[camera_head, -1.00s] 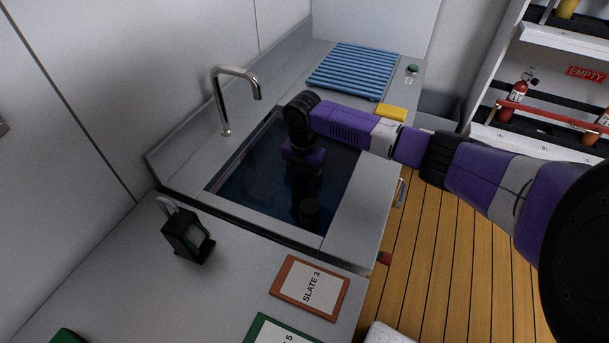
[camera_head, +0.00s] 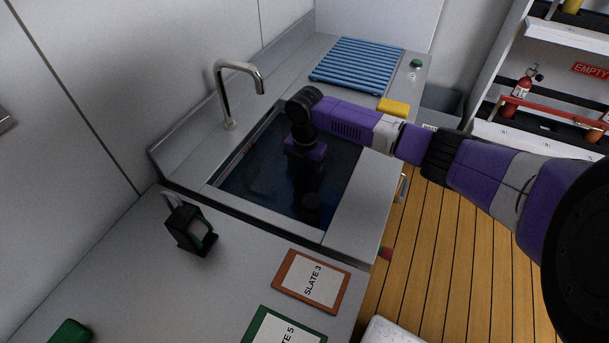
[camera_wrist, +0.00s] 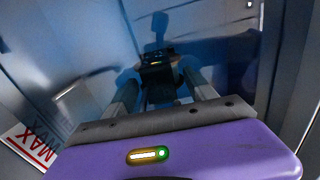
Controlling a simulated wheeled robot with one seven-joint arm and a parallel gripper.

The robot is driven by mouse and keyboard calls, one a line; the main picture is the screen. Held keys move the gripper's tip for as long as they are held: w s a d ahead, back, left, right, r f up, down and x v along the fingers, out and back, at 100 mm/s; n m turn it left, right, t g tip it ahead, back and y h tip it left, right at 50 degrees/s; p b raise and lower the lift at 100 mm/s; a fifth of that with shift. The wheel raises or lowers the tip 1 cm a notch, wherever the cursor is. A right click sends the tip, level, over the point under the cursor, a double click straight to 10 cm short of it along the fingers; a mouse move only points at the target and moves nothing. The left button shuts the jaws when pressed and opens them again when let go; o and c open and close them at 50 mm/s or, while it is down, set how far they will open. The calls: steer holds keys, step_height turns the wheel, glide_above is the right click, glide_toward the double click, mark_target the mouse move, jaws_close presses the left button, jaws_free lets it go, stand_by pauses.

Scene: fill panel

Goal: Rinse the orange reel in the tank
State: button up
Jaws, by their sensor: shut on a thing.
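The tank (camera_head: 236,184) is the sunken basin with dark blue water in the counter. My gripper (camera_head: 304,170) points down into it, its purple body low over the water and its fingers hard to make out. In the wrist view my gripper (camera_wrist: 162,84) has two grey fingers reaching into the blue water, shut on a dark thing between the tips. Small brownish-orange patches show at its sides; I take it to be the orange reel (camera_wrist: 178,64), mostly hidden and mixed with reflections. No other orange reel is in view.
A tap (camera_head: 238,68) arches over the tank's left edge. A blue ribbed rack (camera_head: 357,65) and a yellow block (camera_head: 394,107) lie beyond it. A red-railed shelf stands right.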

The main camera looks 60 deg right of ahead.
steer(key=shift+w+d+b, duration=0.15)
steer(key=shift+d+b, duration=0.25)
steer(key=shift+d, duration=0.5)
steer(key=shift+s+a+p, duration=0.2)
steer(key=shift+a+p, duration=0.75)
steer(key=shift+a, duration=0.25)
stand_by(0.7)
step_height(320, 180, up, 26)
steer(key=p, duration=1.5)
steer(key=shift+p, duration=0.35)
